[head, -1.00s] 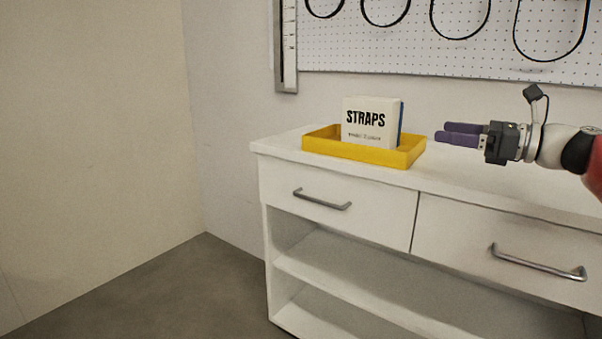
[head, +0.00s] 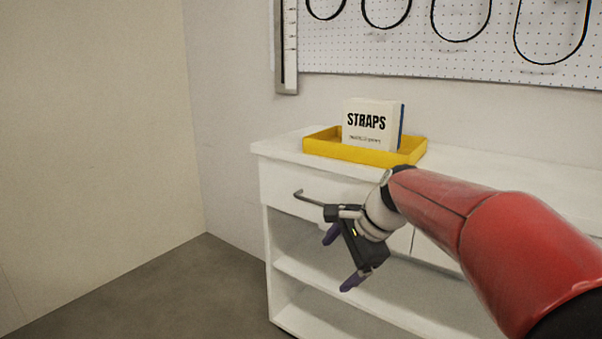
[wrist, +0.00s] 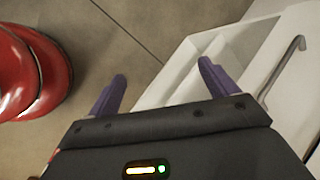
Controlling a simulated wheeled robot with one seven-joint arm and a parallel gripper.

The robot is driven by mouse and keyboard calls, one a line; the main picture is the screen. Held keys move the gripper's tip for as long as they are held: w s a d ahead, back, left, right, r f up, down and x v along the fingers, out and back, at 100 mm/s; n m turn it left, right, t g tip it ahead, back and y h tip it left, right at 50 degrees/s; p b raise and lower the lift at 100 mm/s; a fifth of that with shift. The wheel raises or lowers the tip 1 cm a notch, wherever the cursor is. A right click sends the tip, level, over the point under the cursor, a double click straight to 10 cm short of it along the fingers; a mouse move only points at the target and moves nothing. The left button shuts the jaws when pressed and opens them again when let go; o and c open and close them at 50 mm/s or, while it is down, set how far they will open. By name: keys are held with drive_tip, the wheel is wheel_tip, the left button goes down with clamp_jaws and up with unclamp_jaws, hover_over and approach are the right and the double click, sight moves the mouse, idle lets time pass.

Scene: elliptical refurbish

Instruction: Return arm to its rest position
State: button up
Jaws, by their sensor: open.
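My gripper (head: 341,259) is in front of the white cabinet in the head view, below the counter top and pointing down to the left. Its two purple fingers are spread apart with nothing between them. In the wrist view my gripper (wrist: 160,85) is also open and empty, with the floor and the cabinet's open shelves beyond it. My red arm reaches in from the right of the head view and hides part of the drawer fronts.
The white cabinet (head: 283,181) has drawers with metal handles (head: 308,197) close to my gripper. A yellow tray (head: 357,154) on top holds a white STRAPS box (head: 367,124). Looped straps (head: 460,38) hang on the pegboard (head: 410,60). Floor (head: 170,290) at left is clear.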

drive_tip(key=s+d+f+n+h, duration=0.1)
drive_tip(key=s+n, duration=0.3)
drive_tip(key=s, duration=0.4)
drive_tip(key=s+d+f+n+t+h, duration=0.1)
drive_tip(key=s+d+n, duration=0.3)
drive_tip(key=s, duration=0.4)
drive_tip(key=s+d+f+n+t+h, duration=0.1)
drive_tip(key=s+d+f+n+h, duration=0.1)
drive_tip(key=s+n, duration=0.3)
drive_tip(key=s+f+h, duration=0.1)
drive_tip(key=s, duration=0.1)
drive_tip(key=shift+s+d+n+p, duration=0.3)
drive_tip(key=shift+s+d+p, duration=0.05)
drive_tip(key=shift+s+p, duration=0.05)
